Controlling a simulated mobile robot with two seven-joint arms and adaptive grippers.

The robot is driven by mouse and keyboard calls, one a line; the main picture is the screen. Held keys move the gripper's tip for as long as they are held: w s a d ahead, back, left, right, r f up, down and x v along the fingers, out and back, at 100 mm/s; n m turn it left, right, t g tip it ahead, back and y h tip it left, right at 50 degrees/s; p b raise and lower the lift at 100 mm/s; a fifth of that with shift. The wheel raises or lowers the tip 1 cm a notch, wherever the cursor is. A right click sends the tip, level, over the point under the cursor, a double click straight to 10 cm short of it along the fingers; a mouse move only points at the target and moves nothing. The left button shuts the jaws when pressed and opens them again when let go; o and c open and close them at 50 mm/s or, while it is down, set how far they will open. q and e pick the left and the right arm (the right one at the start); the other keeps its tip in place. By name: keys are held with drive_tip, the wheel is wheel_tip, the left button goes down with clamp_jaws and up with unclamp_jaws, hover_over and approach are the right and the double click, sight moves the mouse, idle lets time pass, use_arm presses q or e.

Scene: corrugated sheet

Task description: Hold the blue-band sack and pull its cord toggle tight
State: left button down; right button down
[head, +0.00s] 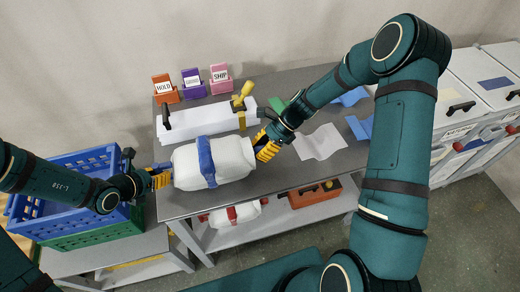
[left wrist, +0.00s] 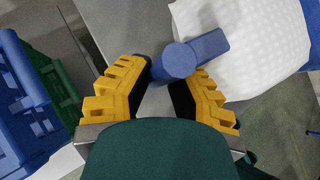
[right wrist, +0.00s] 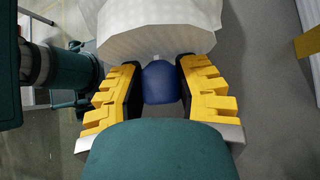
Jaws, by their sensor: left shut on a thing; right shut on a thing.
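The white sack (head: 238,158) with a blue band (head: 206,162) lies on its side over the grey bench's front part. My left gripper (head: 162,177) is at its left end; in the left wrist view it is shut on a blue grip piece (left wrist: 174,61) that joins a blue bar against the white sack (left wrist: 240,65). My right gripper (head: 266,150) is at the sack's right, neck end. In the right wrist view it is shut on the blue cord toggle (right wrist: 159,85), close to the sack (right wrist: 155,35). The toggle is hidden in the head view.
Behind the sack is a white box (head: 205,121) with a yellow-knobbed clamp (head: 241,97). HOLD (head: 164,88) and SHIP (head: 220,79) holders stand at the back. A blue crate (head: 80,165) is left. A red-band sack (head: 237,214) and orange toolbox (head: 315,194) lie below.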

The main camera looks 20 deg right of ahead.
use_arm(q)
drive_tip(key=shift+s+f, duration=0.1)
use_arm(e)
drive_tip(key=d, duration=0.7)
drive_tip(key=shift+s+d, duration=0.2)
drive_tip(key=shift+d, duration=0.1)
drive_tip(key=c, duration=0.6)
unclamp_jaws()
drive_tip(key=shift+r, duration=0.1)
drive_tip(key=v, duration=1.2)
